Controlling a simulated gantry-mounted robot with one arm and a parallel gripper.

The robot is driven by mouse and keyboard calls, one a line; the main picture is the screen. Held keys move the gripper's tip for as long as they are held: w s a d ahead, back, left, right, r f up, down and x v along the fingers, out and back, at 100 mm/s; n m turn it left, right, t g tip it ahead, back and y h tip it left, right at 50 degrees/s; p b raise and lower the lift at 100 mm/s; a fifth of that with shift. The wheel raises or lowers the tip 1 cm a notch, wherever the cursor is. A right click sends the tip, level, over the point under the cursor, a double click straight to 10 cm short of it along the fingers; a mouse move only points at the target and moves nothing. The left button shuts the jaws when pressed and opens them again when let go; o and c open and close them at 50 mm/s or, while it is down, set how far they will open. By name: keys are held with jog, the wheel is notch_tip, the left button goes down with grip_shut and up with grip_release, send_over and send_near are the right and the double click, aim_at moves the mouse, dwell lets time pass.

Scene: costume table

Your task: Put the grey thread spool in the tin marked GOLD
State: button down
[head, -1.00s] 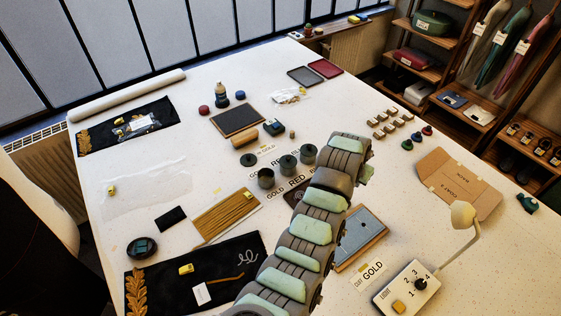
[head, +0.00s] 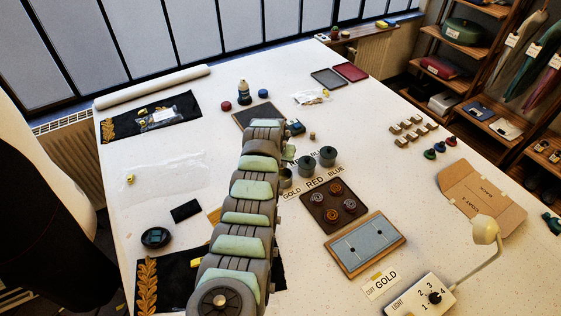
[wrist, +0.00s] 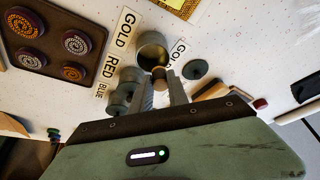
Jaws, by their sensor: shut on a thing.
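In the wrist view, my gripper (wrist: 164,82) is shut on a small spool (wrist: 159,72), with only its brownish-grey end showing between the fingers. The spool is at the near rim of the open GOLD tin (wrist: 152,47), overlapping it in the picture. I cannot tell its height above the tin. The GOLD label (wrist: 125,28) lies beside that tin. In the head view, the tin also shows (head: 285,179), partly behind my arm. The spool and fingertips are hidden there.
The RED tin (head: 306,167) and BLUE tin (head: 327,156) stand in line beside it, with lids on. A loose dark lid (wrist: 195,69) lies right of the GOLD tin in the wrist view. A dark tray of round pieces (head: 316,222) and a blue board (head: 363,246) lie nearby.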

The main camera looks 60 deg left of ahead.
jog(key=shift+f+b, duration=2.15)
jog(key=shift+f, duration=1.15)
jog(key=c, duration=1.6)
grip_release()
jog(key=o, duration=0.4)
jog(key=shift+d+f, duration=0.15)
jog(key=shift+f, duration=0.2)
jog(key=shift+r, duration=0.1)
jog(key=shift+s+r+p, duration=0.25)
jog(key=shift+r+p, duration=0.8)
jog(key=shift+r, duration=0.15)
jog(key=shift+w+r+p, duration=0.15)
jog(key=shift+r+p, duration=0.6)
jog(key=shift+r, duration=0.9)
jog(key=shift+w+r+p, duration=0.1)
jog(key=shift+r+p, duration=0.6)
jog(key=shift+r, duration=0.9)
